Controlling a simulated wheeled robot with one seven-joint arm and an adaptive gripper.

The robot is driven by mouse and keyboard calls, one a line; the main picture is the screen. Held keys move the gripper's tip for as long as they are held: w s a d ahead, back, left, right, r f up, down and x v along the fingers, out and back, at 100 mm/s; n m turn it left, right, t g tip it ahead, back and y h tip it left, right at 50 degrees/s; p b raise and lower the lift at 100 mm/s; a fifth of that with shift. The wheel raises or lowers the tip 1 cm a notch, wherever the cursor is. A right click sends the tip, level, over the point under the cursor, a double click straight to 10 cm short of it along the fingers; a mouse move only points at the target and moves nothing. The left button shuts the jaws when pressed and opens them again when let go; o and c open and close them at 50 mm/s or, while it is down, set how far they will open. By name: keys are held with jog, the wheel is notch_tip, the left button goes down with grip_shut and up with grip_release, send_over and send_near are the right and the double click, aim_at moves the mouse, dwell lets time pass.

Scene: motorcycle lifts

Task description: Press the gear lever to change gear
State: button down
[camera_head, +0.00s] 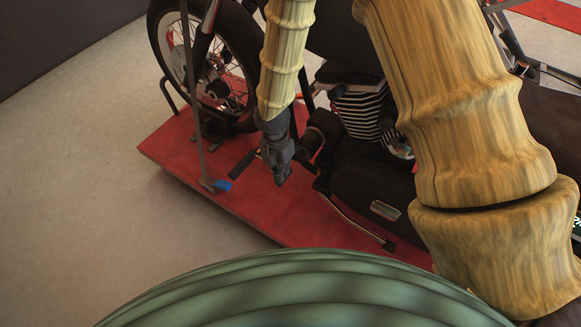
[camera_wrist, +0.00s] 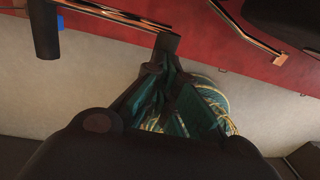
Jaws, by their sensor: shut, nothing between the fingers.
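A motorcycle stands on a red lift platform (camera_head: 190,160). A thin metal lever with a dark end pad (camera_head: 388,245) runs low along its side; it also shows in the wrist view (camera_wrist: 238,36). A second thin metal bar (camera_wrist: 115,13) runs toward my fingertips in the wrist view. I cannot tell for certain which of these is the gear lever. My gripper (camera_head: 281,182) is shut and empty, pointing down beside the motorcycle, with its joined fingertips (camera_wrist: 167,42) close to the second bar. Whether they touch is unclear.
A dark foot peg (camera_head: 243,165) sticks out left of my gripper and shows in the wrist view (camera_wrist: 45,30). A strap with a blue piece (camera_head: 222,185) stands near the platform edge. The front wheel (camera_head: 205,60) is behind. Pale floor (camera_head: 80,200) is clear at left.

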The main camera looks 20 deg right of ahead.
jog(key=shift+s+d+f+p, duration=0.1)
jog(key=shift+s+f+p, duration=0.1)
jog(key=shift+f, duration=0.3)
jog(key=shift+s+d+f+p, duration=0.1)
jog(key=shift+s+f+p, duration=0.1)
jog(key=shift+f, duration=0.85)
jog(key=shift+s+d+f, duration=0.1)
jog(key=shift+f, duration=0.05)
jog(key=shift+s+f, duration=0.1)
jog(key=shift+s, duration=0.05)
jog(key=shift+d, duration=0.1)
notch_tip(320, 180, up, 14)
jog(key=p, duration=0.5)
jog(key=shift+s+d+r, duration=0.2)
jog(key=shift+s+d, duration=0.1)
jog(key=shift+d, duration=0.15)
jog(key=shift+s, duration=0.1)
